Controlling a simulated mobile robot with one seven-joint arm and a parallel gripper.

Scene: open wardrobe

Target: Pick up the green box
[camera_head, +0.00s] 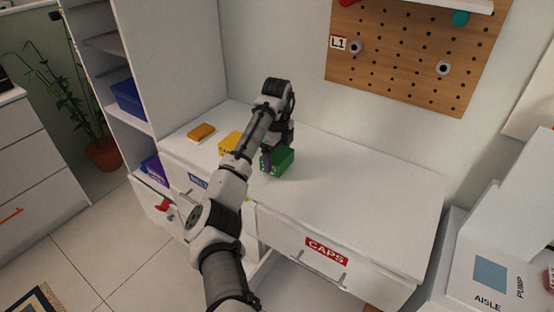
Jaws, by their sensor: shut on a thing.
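The green box (284,160) stands on the white counter top, near its middle left. My arm reaches over the counter from the front, and my gripper (268,158) points down at the box. Its fingers are shut on the green box at the box's left side. The forearm and wrist hide part of the gripper and the box's far side. I cannot tell whether the box is touching the counter or slightly raised.
A yellow box (230,143) lies left of my forearm, and an orange item (201,131) lies farther left. A tall shelf unit with a blue bin (128,98) stands at the left. A pegboard (400,55) hangs behind. The counter's right half (375,195) is clear.

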